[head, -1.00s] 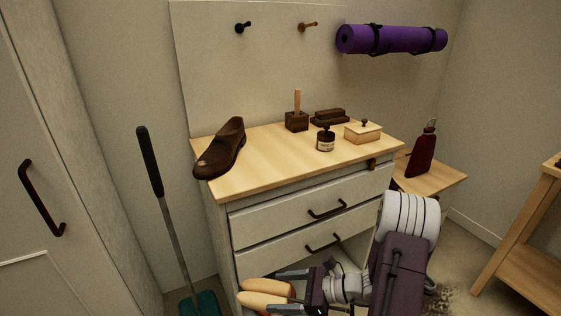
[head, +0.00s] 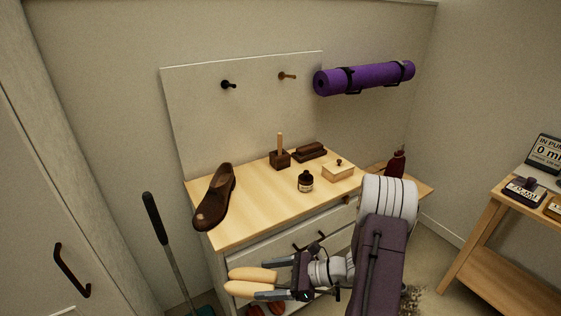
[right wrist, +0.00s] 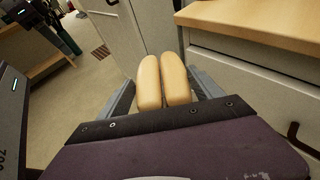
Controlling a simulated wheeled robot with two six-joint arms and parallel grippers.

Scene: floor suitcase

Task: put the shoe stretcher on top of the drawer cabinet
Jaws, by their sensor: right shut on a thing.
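The shoe stretcher (head: 252,274) is a pair of pale wooden halves side by side. My right gripper (head: 270,280) is shut on it and holds it in front of the drawers, below the level of the cabinet top. In the right wrist view the stretcher (right wrist: 163,80) lies between the two grey fingers (right wrist: 164,92). The drawer cabinet (head: 250,206) has a light wooden top and white drawer fronts with dark handles. My left gripper is not in view.
On the cabinet top are a brown shoe (head: 216,197) at the left edge, a dark jar (head: 305,182), a wooden box (head: 339,172), a dark brush (head: 309,152) and a block with an upright handle (head: 280,159). The front-left of the top is bare. A long-handled tool (head: 165,245) stands left.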

